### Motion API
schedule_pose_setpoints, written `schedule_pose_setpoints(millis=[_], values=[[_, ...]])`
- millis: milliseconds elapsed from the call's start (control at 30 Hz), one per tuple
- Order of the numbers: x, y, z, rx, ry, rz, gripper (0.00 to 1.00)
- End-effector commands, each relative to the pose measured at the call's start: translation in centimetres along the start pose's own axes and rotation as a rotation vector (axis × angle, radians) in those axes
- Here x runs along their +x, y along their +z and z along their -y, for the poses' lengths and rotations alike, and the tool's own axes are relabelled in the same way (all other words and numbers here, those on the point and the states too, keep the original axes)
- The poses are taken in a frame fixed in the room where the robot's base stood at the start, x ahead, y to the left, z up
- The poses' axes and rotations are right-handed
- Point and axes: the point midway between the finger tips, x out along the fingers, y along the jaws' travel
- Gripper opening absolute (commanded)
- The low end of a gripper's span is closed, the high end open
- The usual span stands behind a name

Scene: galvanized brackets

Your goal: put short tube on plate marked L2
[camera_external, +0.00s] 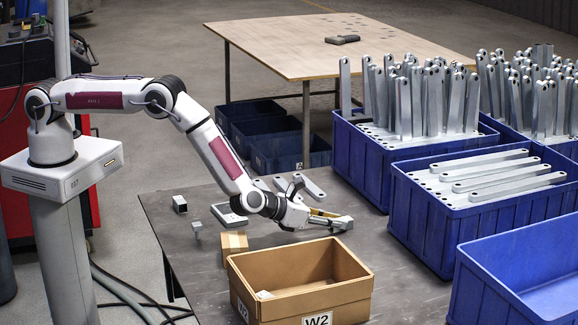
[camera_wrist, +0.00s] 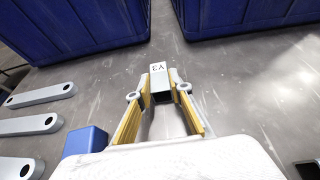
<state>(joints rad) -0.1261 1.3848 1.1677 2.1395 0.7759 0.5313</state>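A short square grey tube (camera_wrist: 161,88) with a dark open end lies between my fingertips in the wrist view. A small pale label with dark characters shows at its far end. It also shows in the outside view (camera_external: 342,223) at the end of my gripper (camera_external: 322,217). In the wrist view my gripper (camera_wrist: 162,92) has yellow-sided fingers that press on both sides of the tube. I cannot tell whether the tube touches the table. A grey plate (camera_external: 229,215) lies flat left of my wrist; no L2 mark is readable.
An open cardboard box (camera_external: 300,285) marked W2 stands in front of my gripper. A small carton (camera_external: 234,247) and another short tube (camera_external: 180,204) are at left. Flat brackets (camera_wrist: 32,125) lie beside my gripper. Blue crates (camera_external: 440,225) stand at right.

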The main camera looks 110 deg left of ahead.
Motion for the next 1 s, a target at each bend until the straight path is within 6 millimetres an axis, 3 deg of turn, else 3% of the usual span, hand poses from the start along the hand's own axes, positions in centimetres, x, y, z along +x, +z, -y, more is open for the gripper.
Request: schedule_pose_setpoints(millis=[533,1000], values=[[-0.3,0.9,0.0,-0.001,0.0,0.001,0.0],[-2.3,5.6,0.0,-0.001,0.0,0.003,0.0]])
